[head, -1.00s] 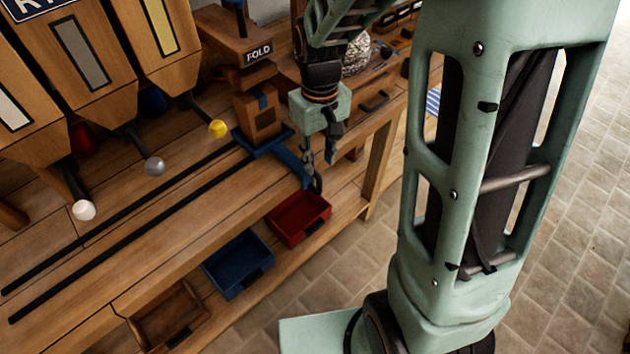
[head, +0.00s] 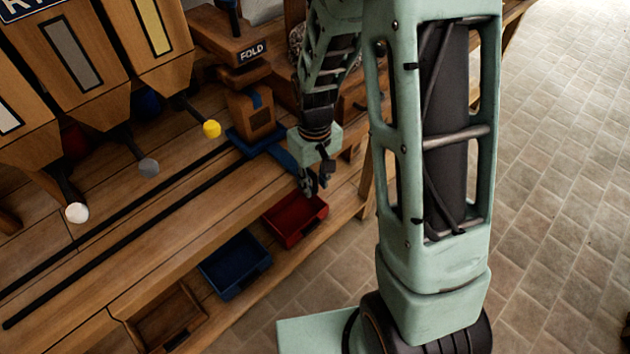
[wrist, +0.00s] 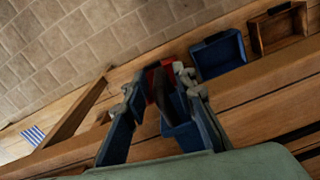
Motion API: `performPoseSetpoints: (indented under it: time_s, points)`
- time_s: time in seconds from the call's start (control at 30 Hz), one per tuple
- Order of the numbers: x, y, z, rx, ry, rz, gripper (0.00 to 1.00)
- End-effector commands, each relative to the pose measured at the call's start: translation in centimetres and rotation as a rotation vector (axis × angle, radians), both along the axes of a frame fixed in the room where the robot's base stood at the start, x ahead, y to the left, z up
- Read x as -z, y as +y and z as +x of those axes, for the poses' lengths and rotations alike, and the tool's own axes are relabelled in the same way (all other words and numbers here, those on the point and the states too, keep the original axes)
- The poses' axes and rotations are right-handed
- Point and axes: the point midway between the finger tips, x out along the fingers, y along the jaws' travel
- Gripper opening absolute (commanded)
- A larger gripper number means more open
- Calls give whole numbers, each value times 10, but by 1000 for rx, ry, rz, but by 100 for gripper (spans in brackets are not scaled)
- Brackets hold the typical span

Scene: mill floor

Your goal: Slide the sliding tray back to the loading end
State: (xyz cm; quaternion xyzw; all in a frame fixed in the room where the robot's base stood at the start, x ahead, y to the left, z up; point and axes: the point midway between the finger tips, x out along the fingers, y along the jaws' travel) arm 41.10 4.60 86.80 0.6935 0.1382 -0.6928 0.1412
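The sliding tray (head: 239,142) is blue and sits at the right end of two dark rails, beneath the FOLD station. A wooden box with a blue stripe (head: 258,122) stands on it. A blue arm with a dark grip reaches from the tray toward the bench's front edge; the grip (wrist: 164,88) shows in the wrist view. My gripper (head: 313,183) is at this handle, over the front edge. In the wrist view my gripper (wrist: 160,88) has its fingers apart, with the handle between them and a gap at the left finger. Contact at the right finger is unclear.
The rails (head: 120,235) run clear to the lower left, past hoppers with a yellow (head: 212,129), a grey (head: 148,168) and a white knob (head: 77,213). Red (head: 318,224), blue (head: 208,267) and wooden bins (head: 200,318) sit below the front edge.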

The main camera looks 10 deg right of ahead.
Motion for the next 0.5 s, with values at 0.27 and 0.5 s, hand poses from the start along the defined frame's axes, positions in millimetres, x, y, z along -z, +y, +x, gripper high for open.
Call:
performPoseSetpoints:
  time_s: [0.27,0.5]
  points:
    - [0,0,0,0,0,0,0]
    - [-1,0,0,1,-1,0,0]
